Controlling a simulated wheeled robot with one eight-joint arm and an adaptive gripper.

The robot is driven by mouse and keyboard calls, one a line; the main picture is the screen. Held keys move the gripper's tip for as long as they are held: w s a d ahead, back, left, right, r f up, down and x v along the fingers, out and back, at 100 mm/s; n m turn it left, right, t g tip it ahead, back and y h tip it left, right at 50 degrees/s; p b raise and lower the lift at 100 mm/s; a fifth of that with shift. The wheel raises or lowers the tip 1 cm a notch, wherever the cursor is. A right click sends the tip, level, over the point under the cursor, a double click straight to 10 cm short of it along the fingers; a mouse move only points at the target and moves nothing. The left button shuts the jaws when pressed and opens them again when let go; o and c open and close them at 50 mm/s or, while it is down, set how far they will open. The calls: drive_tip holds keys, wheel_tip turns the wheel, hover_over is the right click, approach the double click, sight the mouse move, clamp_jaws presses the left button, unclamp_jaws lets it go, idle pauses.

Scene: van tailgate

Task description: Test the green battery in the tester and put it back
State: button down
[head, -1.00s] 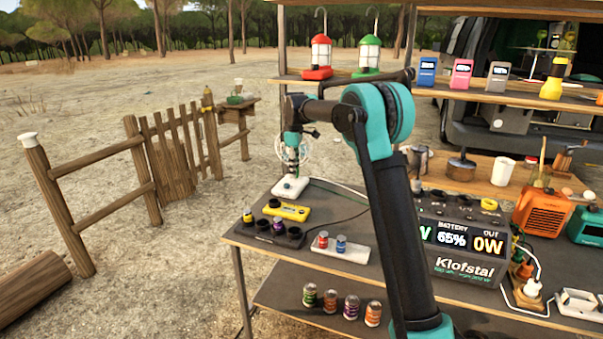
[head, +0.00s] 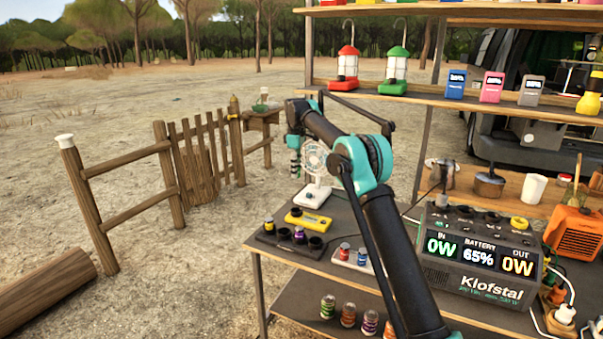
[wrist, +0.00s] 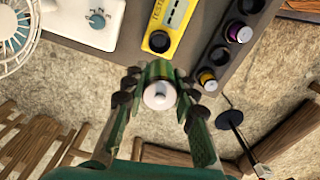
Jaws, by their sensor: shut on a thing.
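My gripper (wrist: 158,90) is shut on the green battery (wrist: 158,97), seen nearly end-on with its pale cap facing the wrist camera. In the head view my gripper (head: 294,165) hangs left of the fan, above the table's far-left edge; the battery cannot be made out there. The yellow tester (head: 308,221) lies on the table and also shows in the wrist view (wrist: 181,20), with a round dark socket at its near end. The dark battery rack (head: 262,239) lies beside it, holding a yellow-topped battery (wrist: 207,78) and a purple battery (wrist: 240,32), with empty holes between and beyond.
A white fan (head: 312,194) stands just behind the tester. A white tray with red and blue batteries (head: 344,251) lies right of the rack. A Klofstal power station (head: 475,265) stands further right. Open ground lies left.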

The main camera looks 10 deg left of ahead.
drive_tip(key=shift+w, duration=0.1)
idle(0.4)
drive_tip(key=shift+f, duration=7.25)
drive_tip(key=shift+f, duration=0.9)
drive_tip(key=shift+f, duration=0.3)
